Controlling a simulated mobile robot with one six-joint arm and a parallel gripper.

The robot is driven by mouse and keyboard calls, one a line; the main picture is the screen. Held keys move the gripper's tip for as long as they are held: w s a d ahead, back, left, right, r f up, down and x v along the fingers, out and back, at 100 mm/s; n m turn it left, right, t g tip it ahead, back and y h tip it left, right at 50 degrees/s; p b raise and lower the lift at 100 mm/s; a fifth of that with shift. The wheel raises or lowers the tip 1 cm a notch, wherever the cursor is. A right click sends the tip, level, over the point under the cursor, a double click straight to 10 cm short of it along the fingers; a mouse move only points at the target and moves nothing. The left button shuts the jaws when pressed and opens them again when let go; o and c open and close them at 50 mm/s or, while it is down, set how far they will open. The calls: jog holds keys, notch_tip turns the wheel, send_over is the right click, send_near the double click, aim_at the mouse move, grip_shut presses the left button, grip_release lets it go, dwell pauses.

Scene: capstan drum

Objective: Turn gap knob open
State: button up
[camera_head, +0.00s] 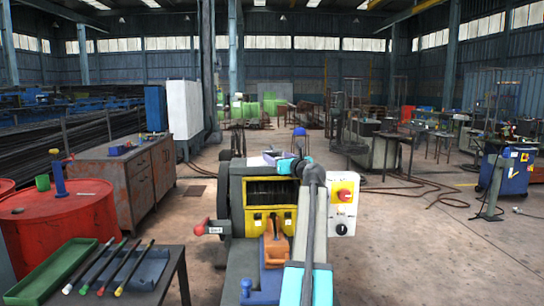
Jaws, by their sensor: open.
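The machine (236,190) is a grey-framed drum unit with a dark opening and a yellow front, ahead of me in the middle. A white control panel (342,192) on its right side bears a red button on a yellow plate (345,195) and a small dark dial knob (341,229) below. The lettering is too small to read, so I cannot tell which control is the gap knob. My gripper (270,158) is open above the machine's top, left of the panel, and looks apart from these controls.
A dark table (150,293) at lower left holds a green tray (52,268) and several colour-tipped rods. A red drum (62,222) and a grey cabinet (137,182) stand behind it. An orange block (275,247) sits before the machine.

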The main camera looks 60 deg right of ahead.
aim_at(275, 156)
jog(key=shift+x, duration=2.9)
jog(key=c, duration=1.1)
